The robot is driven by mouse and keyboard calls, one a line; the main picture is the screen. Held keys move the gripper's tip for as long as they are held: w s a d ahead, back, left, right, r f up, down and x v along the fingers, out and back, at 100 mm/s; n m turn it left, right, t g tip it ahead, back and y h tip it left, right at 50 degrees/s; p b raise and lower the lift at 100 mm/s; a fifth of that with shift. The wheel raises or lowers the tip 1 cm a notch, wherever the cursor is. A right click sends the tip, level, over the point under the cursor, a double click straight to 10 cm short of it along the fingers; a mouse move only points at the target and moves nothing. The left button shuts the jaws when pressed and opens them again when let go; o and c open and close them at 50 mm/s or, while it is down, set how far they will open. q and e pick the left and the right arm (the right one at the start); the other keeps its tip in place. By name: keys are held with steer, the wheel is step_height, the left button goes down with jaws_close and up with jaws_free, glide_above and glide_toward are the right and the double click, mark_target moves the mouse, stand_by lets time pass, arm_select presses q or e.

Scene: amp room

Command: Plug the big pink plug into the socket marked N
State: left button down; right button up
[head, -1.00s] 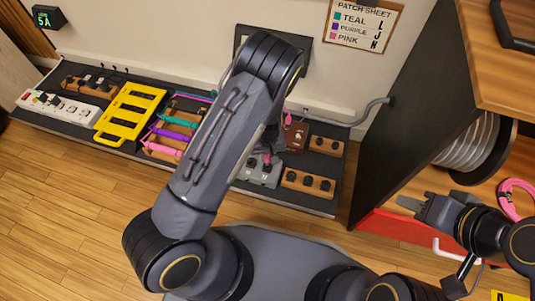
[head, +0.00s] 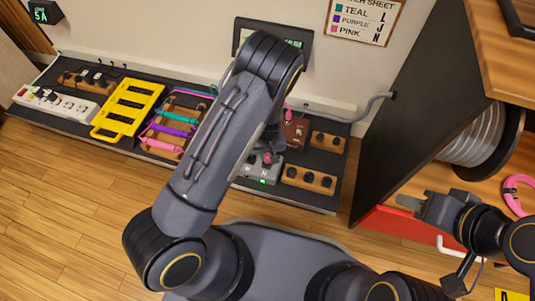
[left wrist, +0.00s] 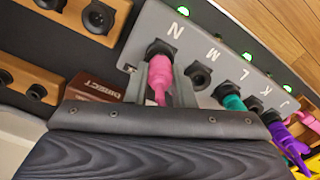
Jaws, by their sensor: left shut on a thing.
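The big pink plug (left wrist: 160,72) stands with its front end at the black socket N (left wrist: 160,48) of the grey socket box (left wrist: 212,47); the plug's tip is hidden in the socket ring and looks seated. My left gripper (left wrist: 161,92) is shut on the plug, one finger on each side. A green light (left wrist: 183,10) glows beside the letter N. In the head view my left arm partly covers the box (head: 262,174), and the pink plug (head: 267,158) shows at its top. My right gripper (head: 418,204) is at the right, away from the box; its finger gap is unclear.
A teal plug (left wrist: 233,101) is at socket L and a purple plug (left wrist: 280,135) at J; M is empty. A brown DIRECT box (head: 294,130) and wooden socket blocks (head: 309,179) stand close by. A yellow rack (head: 128,108) and white power strip (head: 50,103) lie left.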

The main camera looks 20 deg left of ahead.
arm_select(q)
steer(key=c, duration=1.2)
jaws_free()
steer(key=shift+o, duration=0.2)
step_height(320, 180, up, 7)
steer(key=p, duration=0.3)
steer(key=shift+r, duration=0.1)
steer(key=shift+r+p, duration=0.3)
steer(key=shift+p, duration=0.05)
steer(key=shift+r, duration=0.1)
